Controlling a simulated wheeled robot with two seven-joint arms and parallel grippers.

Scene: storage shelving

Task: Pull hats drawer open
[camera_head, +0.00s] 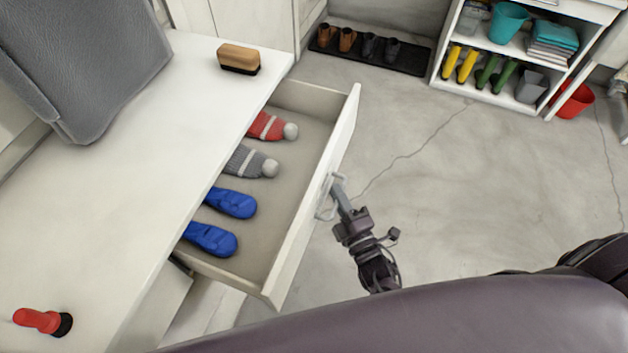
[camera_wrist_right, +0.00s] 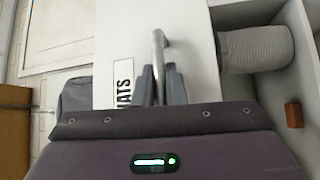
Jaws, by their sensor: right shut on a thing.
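The hats drawer (camera_head: 318,205) stands pulled out from under the white bench top in the head view. It holds a red hat (camera_head: 268,126), a grey hat (camera_head: 250,161) and a pair of blue mittens (camera_head: 222,220). My right gripper (camera_head: 340,190) is at the drawer front, shut on the metal handle (camera_head: 325,196). In the right wrist view the fingers sit on both sides of the handle (camera_wrist_right: 159,50), beside a label (camera_wrist_right: 123,84) partly hidden that reads "ATS". My left gripper is not in view.
A brush (camera_head: 239,58), a red and black object (camera_head: 43,321) and a grey bag (camera_head: 85,55) are on the bench top (camera_head: 150,150). A shoe mat (camera_head: 370,50) and a shelf (camera_head: 505,50) stand at the back. The floor right of the drawer is clear.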

